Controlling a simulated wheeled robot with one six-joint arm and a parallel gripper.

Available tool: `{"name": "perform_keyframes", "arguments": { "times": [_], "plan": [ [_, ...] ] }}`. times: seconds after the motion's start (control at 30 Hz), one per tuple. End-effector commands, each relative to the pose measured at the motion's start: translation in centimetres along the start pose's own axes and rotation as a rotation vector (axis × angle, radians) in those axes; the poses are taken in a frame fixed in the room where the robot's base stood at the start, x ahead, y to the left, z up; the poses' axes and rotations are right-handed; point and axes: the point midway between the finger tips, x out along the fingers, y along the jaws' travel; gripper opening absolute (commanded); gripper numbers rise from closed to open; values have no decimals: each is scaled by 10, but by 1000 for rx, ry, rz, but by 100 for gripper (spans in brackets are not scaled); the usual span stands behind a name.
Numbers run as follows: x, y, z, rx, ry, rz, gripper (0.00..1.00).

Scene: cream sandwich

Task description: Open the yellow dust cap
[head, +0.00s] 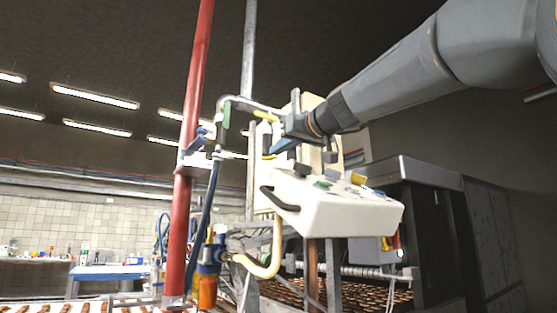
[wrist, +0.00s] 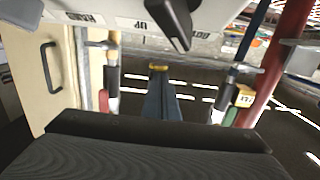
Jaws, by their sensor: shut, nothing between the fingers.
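My gripper (head: 292,129) is at the end of the grey arm in the head view, above the left part of a white control box. In the wrist view its dark blue fingers (wrist: 160,98) are together and hold nothing. A small yellow piece (wrist: 158,67) shows right at their tips; I cannot tell whether it is the dust cap or touches them. Another yellow piece (head: 358,178) sits on top of the control box. None is clearly identifiable as the dust cap.
The white control box (head: 345,214) has a dark handle. A red post (head: 190,150), blue hose (head: 206,200) and metal pipework stand to the left. A conveyor with brown biscuits (head: 300,294) runs below. A dark machine (head: 435,220) stands at right.

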Motion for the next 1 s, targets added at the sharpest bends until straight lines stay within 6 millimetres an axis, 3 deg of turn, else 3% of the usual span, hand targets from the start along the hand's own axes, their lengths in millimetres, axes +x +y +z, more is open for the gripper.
{"name": "perform_keyframes", "arguments": {
  "times": [1.0],
  "plan": [
    [1,0,22,0,91,-1,0]
  ]
}}
